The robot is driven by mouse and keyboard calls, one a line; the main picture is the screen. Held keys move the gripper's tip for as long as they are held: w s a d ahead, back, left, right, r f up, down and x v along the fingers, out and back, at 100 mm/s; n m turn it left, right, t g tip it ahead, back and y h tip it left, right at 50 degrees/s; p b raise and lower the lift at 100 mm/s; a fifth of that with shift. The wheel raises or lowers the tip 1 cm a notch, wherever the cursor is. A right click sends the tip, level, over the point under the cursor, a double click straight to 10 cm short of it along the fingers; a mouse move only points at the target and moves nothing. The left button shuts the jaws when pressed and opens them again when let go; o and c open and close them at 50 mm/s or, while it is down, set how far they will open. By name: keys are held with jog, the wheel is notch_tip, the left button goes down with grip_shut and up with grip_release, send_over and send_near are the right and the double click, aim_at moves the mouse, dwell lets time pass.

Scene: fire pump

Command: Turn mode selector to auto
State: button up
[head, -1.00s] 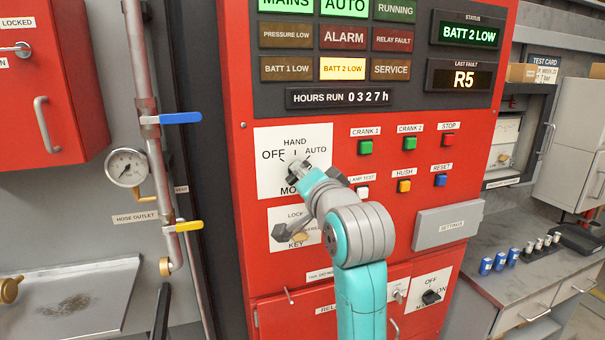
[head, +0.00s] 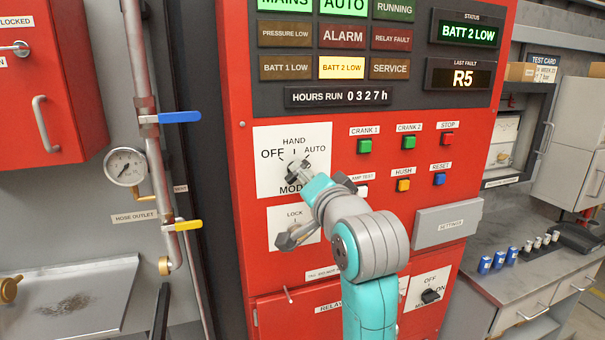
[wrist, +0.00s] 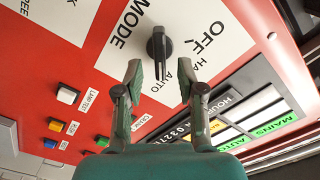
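The mode selector is a black knob (wrist: 159,50) on a white plate (wrist: 185,25) marked OFF, HAND, AUTO and MODE. In the wrist view its long bar runs nearly up and down. In the head view the white plate (head: 267,185) is on the red panel. There my gripper covers most of the knob.
A key lock plate (head: 281,217) lies just below, partly behind my arm. Crank 1 (head: 365,146), Hush (head: 403,185) and other buttons sit to the right. The MAINS, AUTO (head: 343,5) and BATT 2 LOW (head: 342,68) lamps are lit. A settings cover (head: 448,226) is lower right.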

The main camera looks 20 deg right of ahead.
jog(key=s, duration=0.9)
notch_tip(320, 180, down, 17)
jog(key=s+n, duration=0.2)
jog(key=s+f+n+g, duration=0.1)
jog(key=s+f+n, duration=0.1)
jog(key=s+f, duration=0.45)
jog(key=s+f+n+g, duration=0.1)
jog(key=s+f, duration=0.2)
jog(key=f, duration=0.6)
jog(key=s+f+n, duration=0.2)
jog(key=s+f, duration=0.2)
jog(key=s, duration=1.1)
jog(key=s+f+n+g, duration=0.1)
jog(key=s+f+n, duration=0.2)
jog(key=s, duration=1.2)
notch_tip(320, 180, down, 2)
jog(key=shift+a+f, duration=0.15)
jog(key=shift+a, duration=0.1)
